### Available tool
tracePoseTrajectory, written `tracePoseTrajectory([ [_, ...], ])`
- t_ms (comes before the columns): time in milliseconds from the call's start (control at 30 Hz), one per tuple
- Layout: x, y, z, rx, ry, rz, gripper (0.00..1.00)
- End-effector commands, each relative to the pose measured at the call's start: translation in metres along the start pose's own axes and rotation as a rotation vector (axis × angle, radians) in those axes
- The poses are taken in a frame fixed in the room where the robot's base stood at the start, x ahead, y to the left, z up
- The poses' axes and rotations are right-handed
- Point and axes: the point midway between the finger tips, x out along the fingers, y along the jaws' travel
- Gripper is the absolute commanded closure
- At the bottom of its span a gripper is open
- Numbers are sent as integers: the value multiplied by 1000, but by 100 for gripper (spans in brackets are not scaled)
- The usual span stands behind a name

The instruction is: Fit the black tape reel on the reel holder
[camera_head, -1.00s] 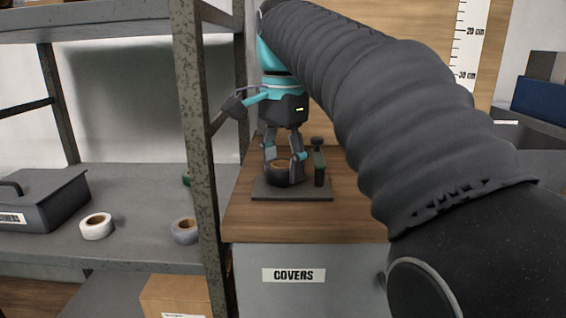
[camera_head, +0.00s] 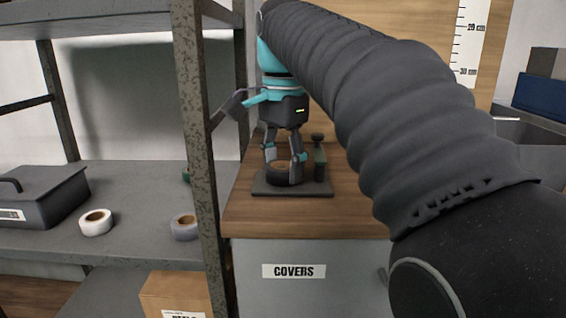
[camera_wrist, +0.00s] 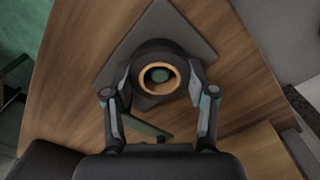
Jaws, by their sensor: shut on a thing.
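The black tape reel (camera_head: 279,180) has a tan core and sits between the fingers of my gripper (camera_head: 283,172), just over or on the dark base plate of the reel holder (camera_head: 318,190). In the wrist view, my gripper (camera_wrist: 158,92) has a finger on each side of the reel (camera_wrist: 160,48), shut on it. A green round shape (camera_wrist: 158,75) shows inside the core's hole. The plate (camera_wrist: 185,32) lies beneath. I cannot tell whether the reel touches the plate.
The holder stands on a wooden top above a grey cabinet labelled COVERS (camera_head: 340,300). A metal shelf post (camera_head: 190,130) stands close on the left. A white tape roll (camera_head: 96,222), a grey tape roll (camera_head: 184,232) and a dark lidded box (camera_head: 50,200) are on the shelf.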

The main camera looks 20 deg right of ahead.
Motion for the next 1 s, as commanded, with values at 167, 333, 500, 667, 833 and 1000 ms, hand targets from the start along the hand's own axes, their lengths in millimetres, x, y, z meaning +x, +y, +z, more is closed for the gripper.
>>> tracePoseTrajectory([
  [167, 2, 0, 0, 0, 0, 0, 36],
  [333, 2, 0, 0, 0, 0, 0, 33],
  [500, 2, 0, 0, 0, 0, 0, 33],
  [667, 2, 0, 0, 0, 0, 0, 33],
  [833, 0, 0, 2, -4, -1, -10, 33],
  [1000, -23, 3, 15, -43, -9, -94, 33],
])
